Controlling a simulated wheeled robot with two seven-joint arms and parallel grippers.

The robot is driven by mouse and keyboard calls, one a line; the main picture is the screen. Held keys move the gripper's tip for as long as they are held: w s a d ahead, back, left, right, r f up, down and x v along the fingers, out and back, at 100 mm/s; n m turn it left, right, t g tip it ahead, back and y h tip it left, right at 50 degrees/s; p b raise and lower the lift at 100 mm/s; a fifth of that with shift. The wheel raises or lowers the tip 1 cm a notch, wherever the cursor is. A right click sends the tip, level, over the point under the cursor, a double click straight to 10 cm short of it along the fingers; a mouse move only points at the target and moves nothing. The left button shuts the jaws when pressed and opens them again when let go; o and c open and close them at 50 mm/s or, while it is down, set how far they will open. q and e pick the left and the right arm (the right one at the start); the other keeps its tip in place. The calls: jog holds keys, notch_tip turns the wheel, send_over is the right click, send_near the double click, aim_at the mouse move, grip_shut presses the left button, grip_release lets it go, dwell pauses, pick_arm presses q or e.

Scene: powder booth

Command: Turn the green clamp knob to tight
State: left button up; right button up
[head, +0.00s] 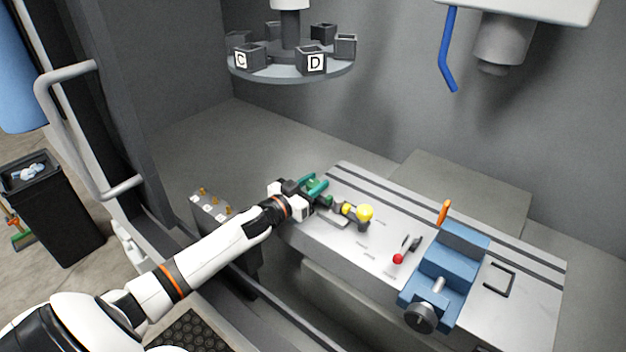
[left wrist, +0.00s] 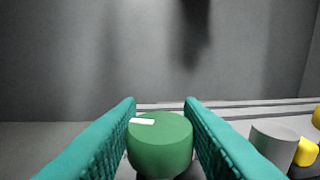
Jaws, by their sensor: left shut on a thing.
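The green clamp knob (left wrist: 160,145) is a round cylinder with a white mark on its top, pointing left in the left wrist view. My left gripper (left wrist: 160,120) has its two teal fingers on either side of the knob, shut on it. In the head view, my left gripper (head: 318,186) is at the left end of the grey slotted table (head: 365,258), and it mostly hides the knob. The labels beside the knob cannot be read. My right gripper is not in view.
A yellow ball-ended handle (head: 365,212) stands just right of my left gripper. A red-knobbed lever (head: 398,259) and a blue vise (head: 450,262) are further right. A carousel with lettered boxes (head: 290,68) hangs above. A blue lever (head: 448,50) hangs at upper right.

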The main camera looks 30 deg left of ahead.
pick_arm(q)
jog(key=shift+m+g+h, duration=0.3)
jog(key=shift+m+h, duration=0.5)
jog(key=shift+h, duration=0.4)
jog(key=o, duration=1)
jog(key=shift+c, duration=0.2)
jog(key=b+v, duration=0.1)
jog(key=v, duration=1.1)
jog(key=shift+b, duration=0.35)
jog(key=shift+o, duration=0.2)
